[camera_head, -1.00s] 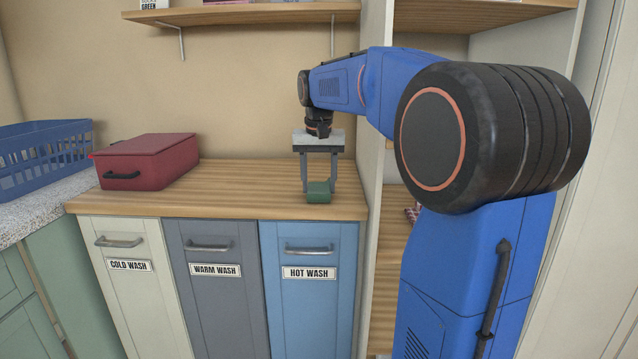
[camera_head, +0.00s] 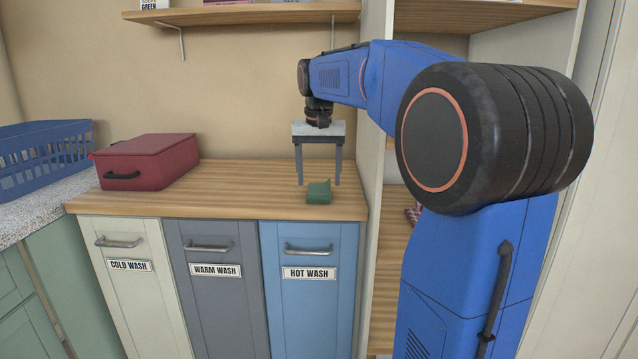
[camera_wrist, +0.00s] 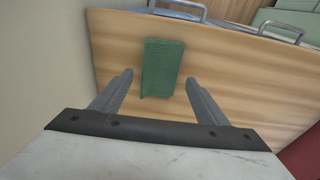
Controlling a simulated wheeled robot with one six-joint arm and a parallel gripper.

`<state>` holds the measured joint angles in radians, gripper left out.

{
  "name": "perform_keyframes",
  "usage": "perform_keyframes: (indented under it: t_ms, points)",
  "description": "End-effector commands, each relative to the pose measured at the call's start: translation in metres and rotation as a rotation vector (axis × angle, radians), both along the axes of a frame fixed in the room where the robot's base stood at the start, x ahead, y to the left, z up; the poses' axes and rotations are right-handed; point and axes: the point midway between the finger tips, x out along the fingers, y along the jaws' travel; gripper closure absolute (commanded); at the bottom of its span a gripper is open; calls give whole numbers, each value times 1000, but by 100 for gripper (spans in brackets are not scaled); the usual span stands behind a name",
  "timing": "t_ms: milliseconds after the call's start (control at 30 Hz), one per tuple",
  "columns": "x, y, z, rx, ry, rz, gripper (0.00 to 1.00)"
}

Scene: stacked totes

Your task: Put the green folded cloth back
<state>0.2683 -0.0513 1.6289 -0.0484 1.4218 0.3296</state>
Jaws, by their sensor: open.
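The green folded cloth (camera_head: 319,192) lies on the wooden counter top (camera_head: 235,183), near its front right corner above the hot wash door. It also shows in the wrist view (camera_wrist: 162,68), flat on the wood beyond and between the fingertips. My gripper (camera_head: 319,184) points down just above and behind the cloth. Its two fingers are apart and nothing is between them. In the wrist view my gripper (camera_wrist: 160,84) is open, with clear space on both sides of the cloth.
A red lidded box (camera_head: 150,160) stands on the counter at left, and a blue basket (camera_head: 40,155) beyond it. Below are the cold wash (camera_head: 140,300), warm wash (camera_head: 215,310) and hot wash (camera_head: 310,310) doors. A shelf (camera_head: 250,14) hangs above. A tall panel (camera_head: 372,130) borders the right.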

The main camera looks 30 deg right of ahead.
Motion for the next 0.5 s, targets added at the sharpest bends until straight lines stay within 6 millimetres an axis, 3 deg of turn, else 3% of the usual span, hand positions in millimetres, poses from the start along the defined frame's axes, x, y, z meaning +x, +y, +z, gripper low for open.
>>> perform_keyframes:
  t_ms: [300,500]
  points:
    - [-7,5,61,-1,-3,0,32]
    - [-10,7,86,0,-2,0,32]
